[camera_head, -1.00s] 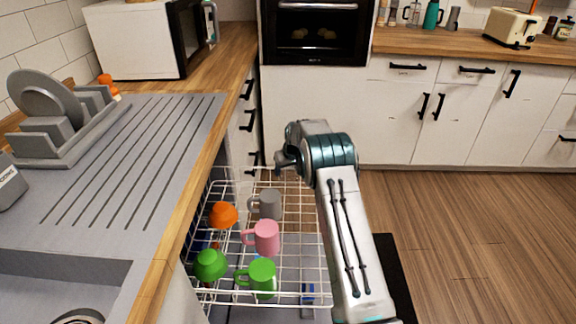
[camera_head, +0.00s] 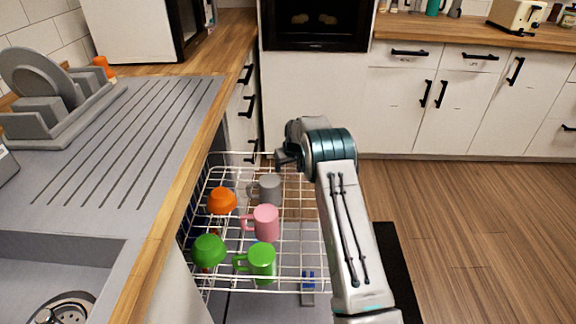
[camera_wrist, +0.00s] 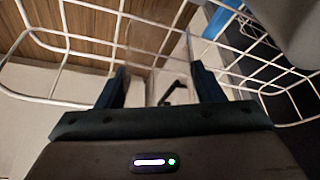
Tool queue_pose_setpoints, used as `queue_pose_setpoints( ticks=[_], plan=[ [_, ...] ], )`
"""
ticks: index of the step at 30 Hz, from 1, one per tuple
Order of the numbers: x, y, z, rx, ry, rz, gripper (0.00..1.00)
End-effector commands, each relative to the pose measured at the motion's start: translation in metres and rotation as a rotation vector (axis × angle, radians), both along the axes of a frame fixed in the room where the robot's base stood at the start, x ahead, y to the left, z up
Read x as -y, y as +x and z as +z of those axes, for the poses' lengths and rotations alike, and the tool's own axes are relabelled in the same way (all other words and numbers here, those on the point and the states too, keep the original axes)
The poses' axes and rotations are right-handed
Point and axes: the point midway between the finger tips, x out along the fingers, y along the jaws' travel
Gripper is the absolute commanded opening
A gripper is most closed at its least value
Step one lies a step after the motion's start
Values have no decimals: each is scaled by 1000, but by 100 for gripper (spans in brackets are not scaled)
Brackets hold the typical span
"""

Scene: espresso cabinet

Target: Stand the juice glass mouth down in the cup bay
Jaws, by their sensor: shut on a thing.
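My gripper (camera_wrist: 162,82) shows in the wrist view with its two dark fingers apart, shut on a clear, see-through thing between them, which fits the juice glass (camera_wrist: 165,76). Its outline is faint and I cannot tell which way its mouth faces. In the head view my gripper is mostly hidden behind my wrist, at the far right part of the white wire rack (camera_head: 296,291). The glass cannot be made out there. The rack holds a grey mug (camera_head: 267,188), a pink mug (camera_head: 265,223) and a green mug (camera_head: 262,261). I cannot tell which part is the cup bay.
An orange bowl or cup (camera_head: 221,200) and a green one (camera_head: 209,250) sit at the rack's left. The wooden counter edge (camera_head: 180,220) runs along its left side. Rack wires pass close around my fingers in the wrist view. The right part of the rack looks mostly bare.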

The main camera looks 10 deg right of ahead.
Motion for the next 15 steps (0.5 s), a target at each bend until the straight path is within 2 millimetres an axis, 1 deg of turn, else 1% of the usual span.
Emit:
queue_pose_setpoints(
  ticks=[12, 13, 15],
  plan=[
    [0, 0, -8, 1, 0, 0, 28],
    [0, 0, -7, 1, 0, 0, 69],
    [0, 0, -7, 1, 0, 0, 86]
  ],
)
